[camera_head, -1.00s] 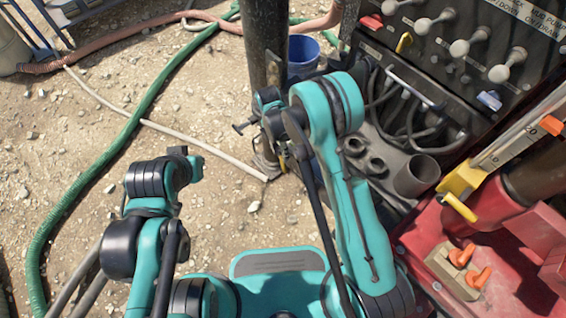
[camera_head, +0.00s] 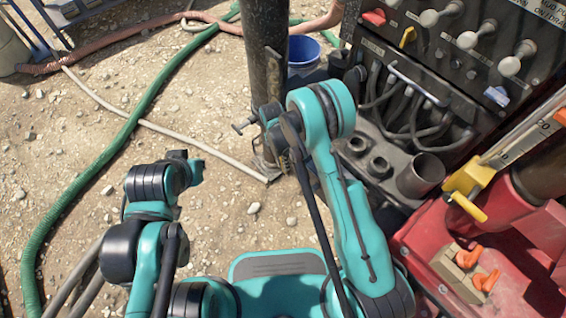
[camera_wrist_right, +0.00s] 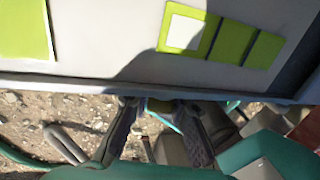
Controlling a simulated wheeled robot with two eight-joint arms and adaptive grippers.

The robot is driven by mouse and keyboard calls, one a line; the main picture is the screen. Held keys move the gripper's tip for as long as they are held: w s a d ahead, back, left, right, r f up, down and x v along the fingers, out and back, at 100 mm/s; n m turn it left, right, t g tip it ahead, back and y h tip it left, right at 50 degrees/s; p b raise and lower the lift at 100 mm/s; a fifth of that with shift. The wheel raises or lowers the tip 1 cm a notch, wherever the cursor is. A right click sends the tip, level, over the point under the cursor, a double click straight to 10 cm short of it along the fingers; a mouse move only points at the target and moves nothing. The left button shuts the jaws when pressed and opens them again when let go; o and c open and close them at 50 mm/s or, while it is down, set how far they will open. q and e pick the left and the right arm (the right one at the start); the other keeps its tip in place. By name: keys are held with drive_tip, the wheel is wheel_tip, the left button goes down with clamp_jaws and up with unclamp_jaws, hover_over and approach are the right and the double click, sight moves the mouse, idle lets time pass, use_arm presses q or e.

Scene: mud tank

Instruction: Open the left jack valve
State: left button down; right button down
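The control panel (camera_head: 450,55) is at the upper right of the head view. It has a row of pale-knobbed levers (camera_head: 467,40), a red lever (camera_head: 375,17), a yellow lever (camera_head: 408,36) and a blue lever (camera_head: 495,96); I cannot tell which is the left jack valve. My right arm reaches up beside the panel, its hand mostly hidden behind its own links. In the right wrist view, my right gripper (camera_wrist_right: 160,128) has its dark fingers apart, below the edge of a pale surface with lime patches (camera_wrist_right: 215,35). My left arm is bent at the lower left; its fingers do not show.
A dark upright post (camera_head: 265,60) stands left of the panel, with a blue bucket (camera_head: 304,52) behind it. Cables and grey pipe stubs (camera_head: 420,175) lie below the panel. Red machinery (camera_head: 415,240) is at the right. A green hose (camera_head: 120,140) crosses the gravel.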

drive_tip(key=shift+f+g+h+b, duration=0.15)
drive_tip(key=shift+g+h+b, duration=0.35)
drive_tip(key=shift+g+b, duration=0.15)
drive_tip(key=shift+s+d+r+g+h+b, duration=0.15)
drive_tip(key=shift+s+r+g+h+b, duration=0.05)
drive_tip(key=shift+g+h+b, duration=0.2)
drive_tip(key=c, duration=1.4)
unclamp_jaws()
drive_tip(key=v, duration=1.2)
drive_tip(key=shift+w, duration=0.1)
